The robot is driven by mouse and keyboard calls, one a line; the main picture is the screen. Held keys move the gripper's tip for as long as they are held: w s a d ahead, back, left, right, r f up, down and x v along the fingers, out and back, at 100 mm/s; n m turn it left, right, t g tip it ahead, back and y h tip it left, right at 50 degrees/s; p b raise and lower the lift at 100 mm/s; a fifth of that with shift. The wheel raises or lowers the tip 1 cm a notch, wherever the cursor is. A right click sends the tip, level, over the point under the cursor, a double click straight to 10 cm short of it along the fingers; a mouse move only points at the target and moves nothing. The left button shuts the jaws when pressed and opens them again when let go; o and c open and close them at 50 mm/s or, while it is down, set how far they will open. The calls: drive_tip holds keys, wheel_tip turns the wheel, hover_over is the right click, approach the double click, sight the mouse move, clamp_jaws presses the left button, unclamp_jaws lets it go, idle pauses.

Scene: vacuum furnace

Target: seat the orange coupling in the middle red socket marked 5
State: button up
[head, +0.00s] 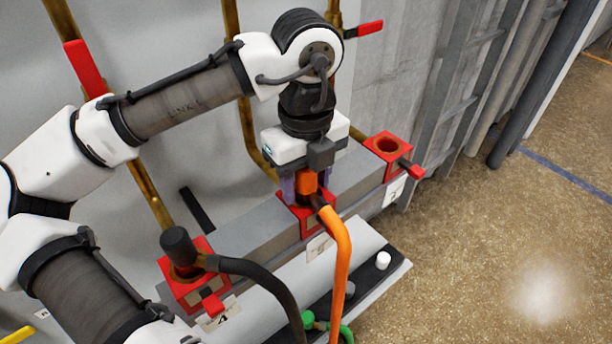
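The orange coupling (307,183) is upright between the purple-grey fingers of my gripper (306,188), which look shut on it. An orange hose (342,262) runs from its front down to the right and out of view. The middle red socket (308,225) is directly below; its label (319,246) is too small to read. The coupling's lower end is at the socket's mouth, partly hidden by the fingers and hose. I cannot tell how deep it sits.
A black coupling (179,248) with a black hose (262,270) stands in the left red socket (197,292). The right red socket (388,146) is empty. A pale ledge with knobs (383,260) lies in front. Brass pipes with red levers (85,67) rise behind.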

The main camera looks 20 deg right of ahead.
drive_tip(key=shift+o, duration=0.7)
wheel_tip(320, 180, up, 14)
drive_tip(key=p, duration=0.1)
drive_tip(key=shift+f, duration=0.1)
